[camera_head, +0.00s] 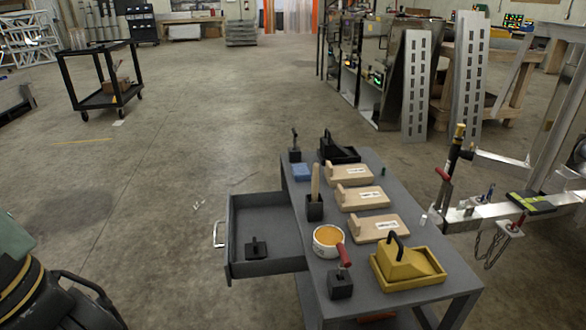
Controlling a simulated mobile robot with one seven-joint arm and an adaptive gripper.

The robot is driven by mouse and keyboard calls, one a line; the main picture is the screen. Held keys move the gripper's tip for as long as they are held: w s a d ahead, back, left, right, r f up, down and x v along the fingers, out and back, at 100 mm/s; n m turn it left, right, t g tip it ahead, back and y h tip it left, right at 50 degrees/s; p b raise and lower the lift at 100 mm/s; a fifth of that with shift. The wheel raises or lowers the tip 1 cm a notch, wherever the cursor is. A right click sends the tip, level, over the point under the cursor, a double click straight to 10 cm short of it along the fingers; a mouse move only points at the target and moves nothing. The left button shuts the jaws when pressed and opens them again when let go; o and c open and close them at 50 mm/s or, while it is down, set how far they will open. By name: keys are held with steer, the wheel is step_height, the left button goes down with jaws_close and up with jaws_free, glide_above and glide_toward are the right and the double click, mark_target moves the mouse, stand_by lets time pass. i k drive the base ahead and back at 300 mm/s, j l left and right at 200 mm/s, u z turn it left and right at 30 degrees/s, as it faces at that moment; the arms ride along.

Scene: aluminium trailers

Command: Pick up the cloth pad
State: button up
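What looks like the cloth pad is a small blue block-like pad (302,172). It lies flat on the grey cart top near its far left edge, behind a black holder with a wooden handle and in front of a small black block with an upright stem. Its top and near side show and nothing covers it. My gripper is not in view, so its state and its distance from the pad do not show.
The grey cart (462,285) carries three wooden blocks (372,228), a yellow tool (405,265), a tin (327,240) and a black tool (340,150). Its drawer (232,240) stands open to the left. A metal frame (530,212) stands close on the right.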

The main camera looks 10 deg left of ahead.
mark_target(300, 171)
steer(key=i+j, duration=0.3)
steer(key=j, duration=0.15)
steer(key=i+j, duration=0.3)
steer(key=j, duration=0.2)
steer(key=i+j, duration=0.3)
steer(key=j, duration=0.15)
steer(key=i+j, duration=0.3)
steer(key=j, duration=0.2)
steer(key=i+j, duration=0.3)
steer(key=j, duration=0.15)
steer(key=i+j, duration=0.3)
steer(key=j, duration=0.2)
steer(key=i+j, duration=0.3)
steer(key=j, duration=0.15)
steer(key=i+j+z, duration=0.15)
steer(key=j+z, duration=0.25)
steer(key=i+j+z, duration=0.15)
steer(key=j+z, duration=0.25)
steer(key=l+z, duration=0.1)
steer(key=z, duration=0.45)
